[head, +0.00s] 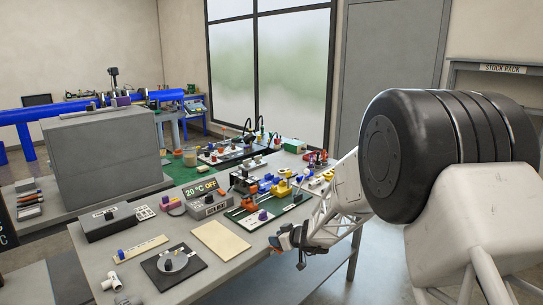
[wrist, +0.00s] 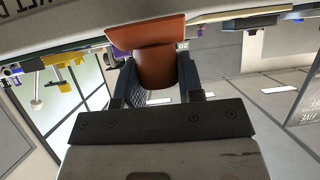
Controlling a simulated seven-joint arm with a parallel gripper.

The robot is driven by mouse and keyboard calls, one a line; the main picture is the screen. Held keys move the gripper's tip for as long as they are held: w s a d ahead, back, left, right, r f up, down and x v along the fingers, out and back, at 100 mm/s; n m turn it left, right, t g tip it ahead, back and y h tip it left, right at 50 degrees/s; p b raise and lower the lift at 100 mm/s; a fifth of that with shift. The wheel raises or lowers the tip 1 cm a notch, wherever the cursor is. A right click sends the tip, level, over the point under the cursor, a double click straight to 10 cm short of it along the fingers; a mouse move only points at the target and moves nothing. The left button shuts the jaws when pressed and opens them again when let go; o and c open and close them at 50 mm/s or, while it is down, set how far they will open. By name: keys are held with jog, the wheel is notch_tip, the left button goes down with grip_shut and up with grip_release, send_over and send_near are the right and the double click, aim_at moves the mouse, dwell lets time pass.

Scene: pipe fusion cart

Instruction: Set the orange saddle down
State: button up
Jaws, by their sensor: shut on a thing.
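The orange saddle (wrist: 148,34) shows in the wrist view, with a curved wide end and a round stub below it in the picture. My gripper (wrist: 157,74) is shut on the round stub, one dark finger on each side. In the head view my gripper (head: 290,240) is at the right front edge of the grey bench (head: 150,283). The saddle is too small and covered there to make out clearly. In the wrist view the saddle's wide end is close to the bench edge; I cannot tell whether they touch.
A beige board (head: 220,240) and a black plate with a grey disc (head: 173,268) lie on the bench left of my gripper. A green mat (head: 295,213) with yellow and purple parts lies behind it. A temperature box (head: 207,201) stands further left.

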jog(key=d+f+m+t+h, duration=0.2)
jog(key=d+f, duration=0.5)
jog(key=f, duration=0.3)
jog(key=w+d+r+m+t+h, duration=0.1)
jog(key=w+d+r+m+h, duration=0.2)
jog(key=w+d, duration=0.6)
jog(key=shift+m, duration=0.6)
jog(key=shift+a, duration=0.1)
